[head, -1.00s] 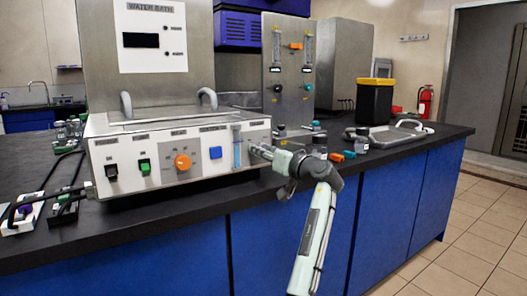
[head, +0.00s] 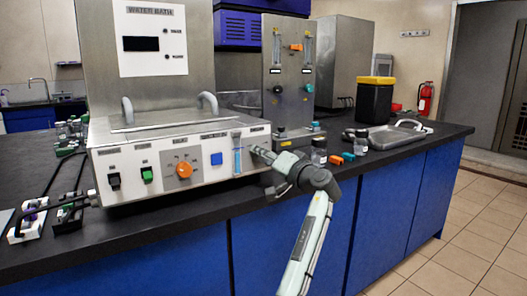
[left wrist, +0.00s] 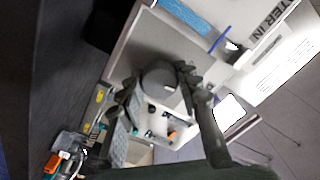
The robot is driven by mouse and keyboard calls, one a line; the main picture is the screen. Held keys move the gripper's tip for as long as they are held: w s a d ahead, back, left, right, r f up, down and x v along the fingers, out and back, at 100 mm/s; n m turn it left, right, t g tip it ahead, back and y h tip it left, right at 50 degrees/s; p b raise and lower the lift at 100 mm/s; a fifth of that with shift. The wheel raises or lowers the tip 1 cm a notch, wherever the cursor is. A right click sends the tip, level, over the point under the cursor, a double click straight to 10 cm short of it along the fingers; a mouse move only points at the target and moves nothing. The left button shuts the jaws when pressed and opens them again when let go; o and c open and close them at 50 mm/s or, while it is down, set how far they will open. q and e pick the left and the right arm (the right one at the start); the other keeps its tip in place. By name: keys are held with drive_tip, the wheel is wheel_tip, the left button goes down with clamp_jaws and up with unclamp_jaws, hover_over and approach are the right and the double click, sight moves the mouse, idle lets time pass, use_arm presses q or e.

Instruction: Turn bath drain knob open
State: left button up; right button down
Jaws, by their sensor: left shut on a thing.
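The water bath (head: 180,170) is a grey metal box on the black counter. Its front panel has a row of controls with a blue level gauge (head: 237,156) near the right end. My left gripper (head: 256,152) is at the panel's right end, just right of that gauge, and covers the drain knob there. In the left wrist view a round grey knob (left wrist: 159,78) lies between the fingers of my left gripper (left wrist: 155,92), which is shut on it. The gauge's blue strip (left wrist: 187,14) shows above it. The knob's angle is hard to read. My right gripper is not in view.
An orange dial (head: 184,170), a green switch (head: 147,174) and a blue button (head: 216,159) share the panel.

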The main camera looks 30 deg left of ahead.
use_arm(q)
drive_tip(key=m, duration=0.3)
drive_tip(key=shift+r+p, duration=0.1)
drive_tip(key=shift+p, duration=0.2)
drive_tip(key=shift+m, duration=0.8)
drive_tip(key=m, duration=0.3)
drive_tip(key=shift+m, duration=1.7)
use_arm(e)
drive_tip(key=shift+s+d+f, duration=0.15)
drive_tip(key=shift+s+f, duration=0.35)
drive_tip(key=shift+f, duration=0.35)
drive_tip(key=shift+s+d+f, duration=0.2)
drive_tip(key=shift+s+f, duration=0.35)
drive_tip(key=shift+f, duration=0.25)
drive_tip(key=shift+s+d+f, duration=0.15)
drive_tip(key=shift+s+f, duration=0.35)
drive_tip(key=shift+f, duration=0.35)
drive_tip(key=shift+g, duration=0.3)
use_arm(q)
drive_tip(key=o, duration=1.2)
drive_tip(key=shift+c, duration=0.2)
drive_tip(key=shift+d, duration=0.15)
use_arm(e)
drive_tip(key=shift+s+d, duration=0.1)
